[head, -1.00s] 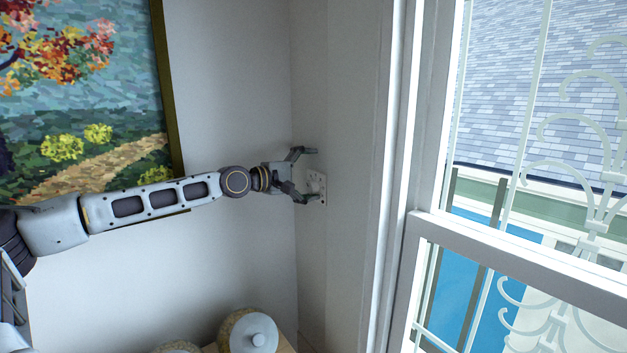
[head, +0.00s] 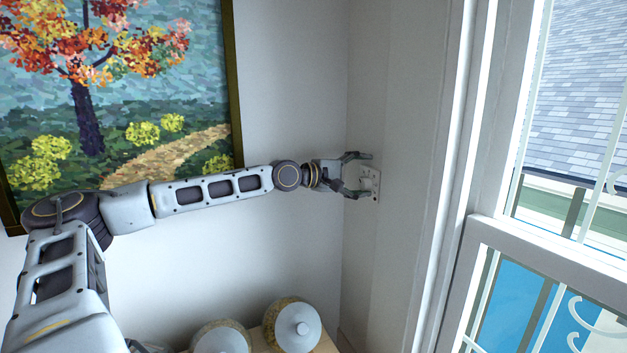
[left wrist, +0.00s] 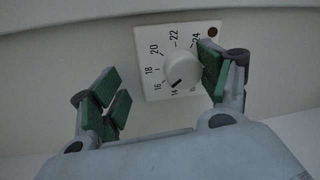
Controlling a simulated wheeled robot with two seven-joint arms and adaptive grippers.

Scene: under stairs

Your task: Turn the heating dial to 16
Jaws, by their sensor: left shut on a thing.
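The heating dial (left wrist: 183,69) is a round white knob on a square white plate (left wrist: 148,90) with numbers from 14 to 24. Its dark mark points down and left, close to 14. In the head view the plate (head: 376,186) is on the wall near the corner, partly behind my fingers. My left gripper (head: 369,174) is at the plate, its fingers spread above and below. In the left wrist view, the gripper (left wrist: 163,86) has its right green pad against the knob's right side, while its left pad appears apart from it. My right gripper is not in view.
A white-framed window (head: 478,235) is to the right of the dial. A framed painting (head: 120,100) hangs on the left wall behind my arm. Below are round white-topped containers (head: 300,325) on a wooden surface.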

